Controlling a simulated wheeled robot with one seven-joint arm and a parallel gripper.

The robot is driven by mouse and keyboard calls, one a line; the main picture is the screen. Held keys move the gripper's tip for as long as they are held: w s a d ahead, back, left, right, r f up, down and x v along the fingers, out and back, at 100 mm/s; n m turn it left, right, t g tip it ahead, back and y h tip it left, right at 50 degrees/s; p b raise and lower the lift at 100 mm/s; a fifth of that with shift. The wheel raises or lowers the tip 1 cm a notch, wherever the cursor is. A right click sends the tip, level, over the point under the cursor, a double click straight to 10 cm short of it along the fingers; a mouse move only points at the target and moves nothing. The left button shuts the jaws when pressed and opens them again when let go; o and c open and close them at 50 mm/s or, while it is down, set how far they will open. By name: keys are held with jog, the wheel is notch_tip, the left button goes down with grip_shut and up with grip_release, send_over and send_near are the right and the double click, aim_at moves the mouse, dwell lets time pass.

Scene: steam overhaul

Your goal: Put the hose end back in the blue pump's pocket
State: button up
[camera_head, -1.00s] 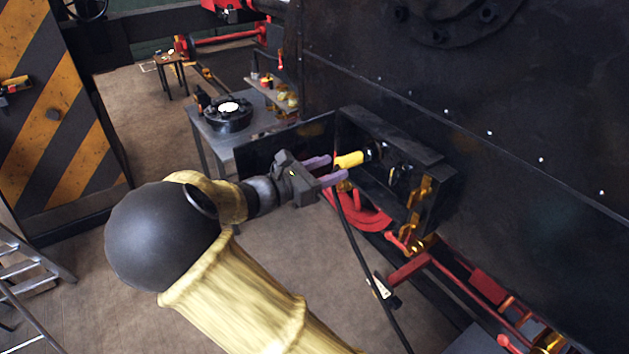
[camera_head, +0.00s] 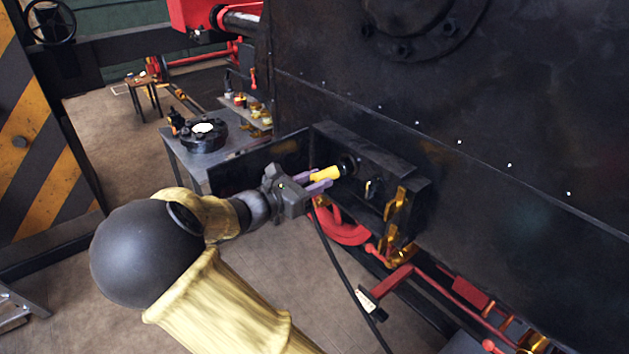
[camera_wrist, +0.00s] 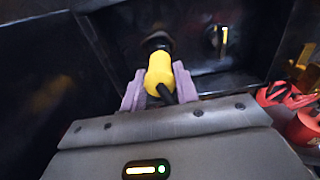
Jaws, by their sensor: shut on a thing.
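The hose end is a yellow grip (camera_head: 325,174) on a black hose (camera_head: 335,255). My gripper (camera_head: 320,180) is shut on it, with a lilac finger on each side. In the wrist view the yellow grip (camera_wrist: 158,74) sits between my fingers, and its far end meets a round black fitting (camera_wrist: 156,44) inside a dark open box (camera_head: 365,143) on the big black machine's side. I cannot tell how firmly it is seated there. The hose hangs from the grip to the lower right, past a pale tag (camera_head: 366,300). I see no blue pump in either view.
The box's open door (camera_head: 262,163) stands close beside my gripper. Red pipework (camera_head: 345,228) and brass parts (camera_head: 397,210) lie just below and right. A grey table (camera_head: 180,150) with a black flanged part (camera_head: 204,137) stands behind. Brown floor at left is open.

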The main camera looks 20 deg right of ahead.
jog(key=shift+a, duration=0.1)
grip_shut()
jog(key=shift+p+v, duration=1.05)
jog(key=shift+v, duration=0.55)
jog(key=shift+p+v, duration=0.35)
jog(key=shift+v, duration=0.45)
